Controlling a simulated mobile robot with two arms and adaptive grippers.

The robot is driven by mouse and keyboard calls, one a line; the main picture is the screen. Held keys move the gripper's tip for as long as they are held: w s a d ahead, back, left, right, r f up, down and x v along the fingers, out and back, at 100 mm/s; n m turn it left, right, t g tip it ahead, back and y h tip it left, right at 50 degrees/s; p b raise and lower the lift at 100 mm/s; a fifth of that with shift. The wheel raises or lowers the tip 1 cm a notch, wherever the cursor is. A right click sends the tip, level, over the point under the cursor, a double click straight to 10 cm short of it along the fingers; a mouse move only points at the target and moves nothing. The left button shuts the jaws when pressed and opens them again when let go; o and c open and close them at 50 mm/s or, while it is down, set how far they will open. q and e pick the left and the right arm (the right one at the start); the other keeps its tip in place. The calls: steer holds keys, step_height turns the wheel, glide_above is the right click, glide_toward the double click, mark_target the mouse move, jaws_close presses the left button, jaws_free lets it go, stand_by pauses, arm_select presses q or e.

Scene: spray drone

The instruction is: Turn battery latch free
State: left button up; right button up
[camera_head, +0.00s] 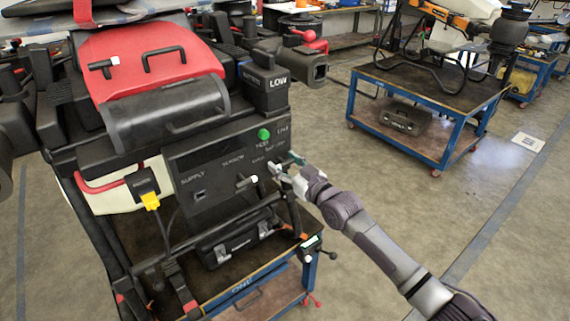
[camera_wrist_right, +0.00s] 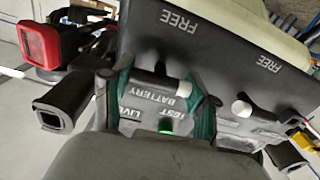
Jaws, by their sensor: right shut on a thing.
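The spray drone's black front panel (camera_head: 215,165) carries printed words, a green round light (camera_head: 263,134) and a lever with a white tip (camera_head: 247,180). My right gripper (camera_head: 287,166) is at the panel's right part. In the wrist view my right gripper (camera_wrist_right: 165,100) has green-lined fingers on either side of the battery latch (camera_wrist_right: 155,79), a dark bar with a white end, and is shut on it. The words TEST, BATTERY and LIVE show between the fingers, and FREE above. In the head view the gripper mostly hides this latch. My left gripper is not in view.
The second lever (camera_wrist_right: 241,108) is close beside the right finger. A black block marked LOW (camera_head: 268,88) sits above the panel. A black case (camera_head: 235,240) lies below on the blue cart. Another cart (camera_head: 425,95) stands back right; floor between is clear.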

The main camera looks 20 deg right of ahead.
steer(key=n, duration=0.3)
steer(key=shift+n, duration=0.4)
steer(key=n, duration=0.4)
steer(key=shift+n+b, duration=0.3)
steer(key=shift+b, duration=0.05)
steer(key=n, duration=0.4)
steer(key=shift+n, duration=0.3)
steer(key=shift+f+n, duration=0.1)
steer(key=shift+n, duration=2)
steer(key=o, duration=1.2)
steer(key=shift+c, duration=0.2)
steer(key=v, duration=1.2)
